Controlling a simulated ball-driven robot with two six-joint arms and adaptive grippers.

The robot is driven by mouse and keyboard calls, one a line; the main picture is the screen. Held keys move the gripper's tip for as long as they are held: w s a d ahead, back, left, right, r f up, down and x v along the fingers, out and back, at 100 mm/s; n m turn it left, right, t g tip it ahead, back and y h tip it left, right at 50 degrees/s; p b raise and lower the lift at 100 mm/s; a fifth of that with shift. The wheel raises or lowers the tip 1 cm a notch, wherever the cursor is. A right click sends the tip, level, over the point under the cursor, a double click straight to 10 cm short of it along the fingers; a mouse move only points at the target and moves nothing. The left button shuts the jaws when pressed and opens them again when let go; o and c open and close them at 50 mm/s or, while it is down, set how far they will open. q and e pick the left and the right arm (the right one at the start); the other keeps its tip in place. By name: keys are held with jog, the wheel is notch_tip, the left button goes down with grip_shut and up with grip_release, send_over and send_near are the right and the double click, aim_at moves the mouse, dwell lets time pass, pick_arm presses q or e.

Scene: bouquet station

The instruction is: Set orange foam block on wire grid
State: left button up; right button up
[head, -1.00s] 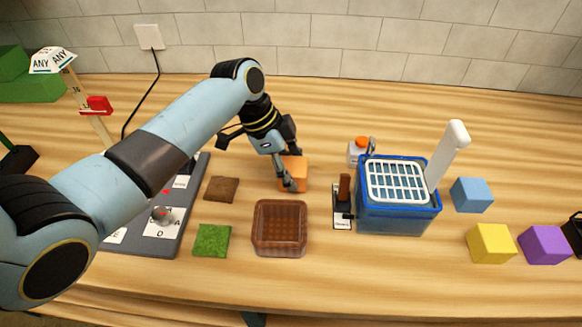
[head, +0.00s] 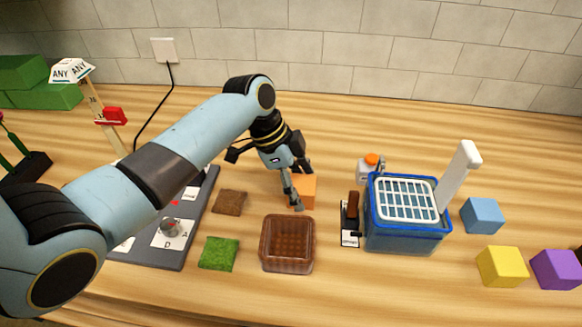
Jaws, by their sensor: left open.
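The orange foam block (head: 308,189) sits on the wooden counter behind the brown basket. My left gripper (head: 300,188) is open and low at the block, with one finger in front of its left side and the other behind it. I cannot tell whether the fingers touch it. The white wire grid (head: 407,199) lies across the top of the blue bin (head: 408,240), to the right of the block, and looks bare. My right gripper is not in view.
The brown basket (head: 287,264), a green moss square (head: 218,253) and a brown square (head: 230,202) lie nearby. A small orange-capped bottle (head: 370,168) stands behind the bin. Blue (head: 483,215), yellow (head: 502,266) and purple (head: 557,269) blocks sit at right.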

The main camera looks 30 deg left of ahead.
pick_arm(q)
jog(key=v, duration=1.1)
jog(key=shift+r, duration=0.2)
jog(key=shift+s+a+f, duration=0.1)
jog(key=shift+a, duration=0.05)
